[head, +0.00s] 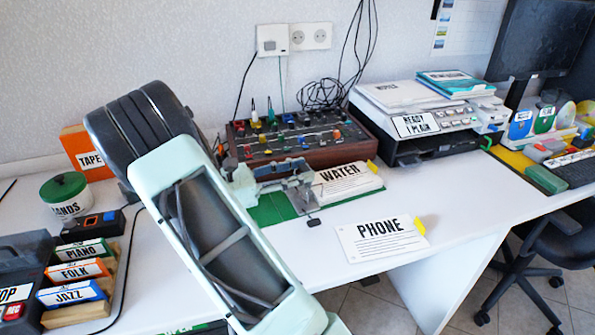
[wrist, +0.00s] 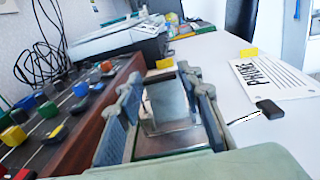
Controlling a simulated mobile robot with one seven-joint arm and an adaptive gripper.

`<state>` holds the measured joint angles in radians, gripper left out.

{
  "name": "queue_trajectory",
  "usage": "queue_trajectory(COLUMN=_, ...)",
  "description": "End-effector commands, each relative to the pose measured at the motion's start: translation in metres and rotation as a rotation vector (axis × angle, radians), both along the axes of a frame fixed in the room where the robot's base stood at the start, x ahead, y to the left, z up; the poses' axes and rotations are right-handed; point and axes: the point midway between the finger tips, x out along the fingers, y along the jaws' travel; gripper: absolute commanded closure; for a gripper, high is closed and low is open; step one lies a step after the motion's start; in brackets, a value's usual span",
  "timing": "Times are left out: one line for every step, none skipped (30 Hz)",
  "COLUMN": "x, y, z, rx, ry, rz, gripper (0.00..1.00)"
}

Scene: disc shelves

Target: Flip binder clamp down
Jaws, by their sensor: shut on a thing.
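The binder clamp (head: 300,192) is a grey metal piece on the green mat (head: 272,209), beside the left end of the WATER card stack (head: 352,184). A thin lever with a black tab (head: 313,222) sticks out toward the table's front. In the wrist view, the clamp's shiny metal plate (wrist: 167,103) stands between the two blue-grey fingers of my gripper (wrist: 165,118), and the black tab (wrist: 270,108) lies to the right. My gripper (head: 285,175) is shut on the clamp. My arm and fingers hide part of it, and the exact contact is hard to see.
A mixer-like board (head: 300,152) with coloured knobs stands close behind my gripper. The PHONE card (head: 380,240) lies in front right. A printer (head: 415,120) stands at the back right. The white table (head: 440,200) is clear right of the PHONE card.

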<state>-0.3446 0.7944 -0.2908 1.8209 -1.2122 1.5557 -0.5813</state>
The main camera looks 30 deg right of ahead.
Motion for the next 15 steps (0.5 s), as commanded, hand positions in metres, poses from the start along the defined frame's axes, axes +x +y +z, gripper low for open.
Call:
queue_trajectory(x=0.000, y=0.000, z=0.000, rx=0.002, ry=0.000, rz=-0.001, gripper=0.91)
queue_trajectory(x=0.000, y=0.000, z=0.001, rx=0.004, ry=-0.001, rz=-0.001, gripper=0.91)
queue_trajectory(x=0.000, y=0.000, z=0.001, rx=0.008, ry=-0.001, rz=-0.001, gripper=0.91)
queue_trajectory(x=0.000, y=-0.001, z=0.002, rx=0.012, ry=-0.002, rz=-0.001, gripper=0.91)
queue_trajectory(x=-0.001, y=-0.001, z=0.002, rx=0.017, ry=-0.003, rz=-0.001, gripper=0.91)
queue_trajectory(x=-0.001, y=-0.001, z=0.003, rx=0.026, ry=-0.004, rz=-0.001, gripper=0.91)
queue_trajectory(x=0.000, y=-0.002, z=0.004, rx=0.034, ry=-0.005, rz=-0.001, gripper=0.91)
queue_trajectory(x=-0.001, y=-0.002, z=0.005, rx=0.043, ry=-0.007, rz=-0.001, gripper=0.91)
queue_trajectory(x=-0.001, y=-0.003, z=0.006, rx=0.057, ry=-0.010, rz=-0.001, gripper=0.91)
queue_trajectory(x=-0.001, y=-0.004, z=0.007, rx=0.071, ry=-0.012, rz=-0.001, gripper=0.91)
queue_trajectory(x=-0.001, y=-0.005, z=0.008, rx=0.085, ry=-0.015, rz=-0.001, gripper=0.91)
queue_trajectory(x=-0.001, y=-0.006, z=0.009, rx=0.106, ry=-0.018, rz=-0.002, gripper=0.91)
queue_trajectory(x=-0.002, y=-0.007, z=0.011, rx=0.124, ry=-0.022, rz=-0.002, gripper=0.91)
queue_trajectory(x=-0.002, y=-0.009, z=0.011, rx=0.142, ry=-0.025, rz=-0.002, gripper=0.91)
queue_trajectory(x=-0.002, y=-0.010, z=0.013, rx=0.169, ry=-0.029, rz=-0.002, gripper=0.91)
